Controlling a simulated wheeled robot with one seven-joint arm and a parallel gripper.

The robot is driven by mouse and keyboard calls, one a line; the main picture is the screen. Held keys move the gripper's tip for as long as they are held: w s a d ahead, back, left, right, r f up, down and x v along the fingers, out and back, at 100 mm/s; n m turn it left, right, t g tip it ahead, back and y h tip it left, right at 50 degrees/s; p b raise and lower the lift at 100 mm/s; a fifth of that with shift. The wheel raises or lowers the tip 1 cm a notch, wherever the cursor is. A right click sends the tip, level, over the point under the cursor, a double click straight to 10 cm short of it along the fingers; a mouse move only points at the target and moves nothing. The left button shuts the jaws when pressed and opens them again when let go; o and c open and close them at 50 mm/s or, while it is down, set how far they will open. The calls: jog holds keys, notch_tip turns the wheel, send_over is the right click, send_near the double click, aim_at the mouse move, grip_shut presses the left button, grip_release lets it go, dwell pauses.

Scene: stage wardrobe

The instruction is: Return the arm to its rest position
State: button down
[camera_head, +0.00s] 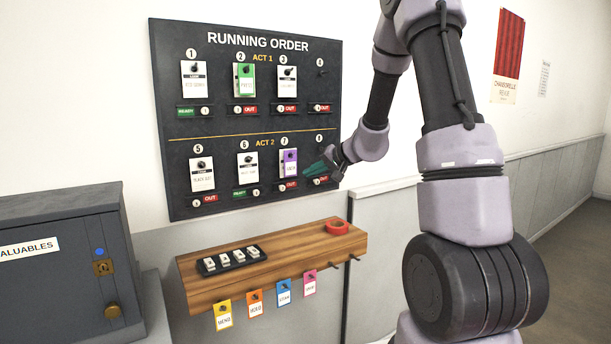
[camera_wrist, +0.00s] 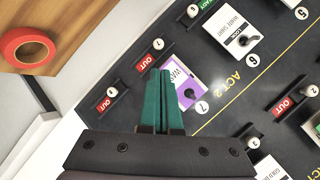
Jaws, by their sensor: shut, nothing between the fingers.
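My arm reaches from the right side of the head view toward the running order board (camera_head: 222,130) on the wall. My gripper (camera_head: 308,170) is at the board's lower right, near position 7 and its purple tag (camera_head: 289,157). In the wrist view the green fingers of my gripper (camera_wrist: 164,72) are together with nothing between them. They lie over the edge of the purple-and-white tag (camera_wrist: 188,92); whether they touch it I cannot tell. The forearm and elbow stand at the right of the board, clear of the shelf.
A wooden shelf (camera_head: 205,287) below the board carries a black tray (camera_head: 208,268) with small white pieces and a red tape roll (camera_head: 338,227). Several coloured tags hang from its front. A grey safe (camera_head: 60,280) stands at left. The floor at far right is clear.

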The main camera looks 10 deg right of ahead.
jog(key=s+a+r+n+g, duration=0.1)
jog(key=s+a+r+g, duration=0.15)
jog(key=s+r, duration=0.5)
jog(key=s+a+r+n+g, duration=0.1)
jog(key=s+a+r, duration=0.3)
jog(key=s, duration=0.6)
jog(key=s+d+r+m+h, duration=0.1)
jog(key=s+d+h, duration=0.1)
jog(key=s, duration=0.6)
jog(key=s+d+r+h, duration=0.1)
jog(key=s+d+h, duration=0.2)
jog(key=s, duration=0.6)
jog(key=shift+d+r+m+t, duration=0.3)
jog(key=shift+d+m+t, duration=0.1)
jog(key=shift+d, duration=0.6)
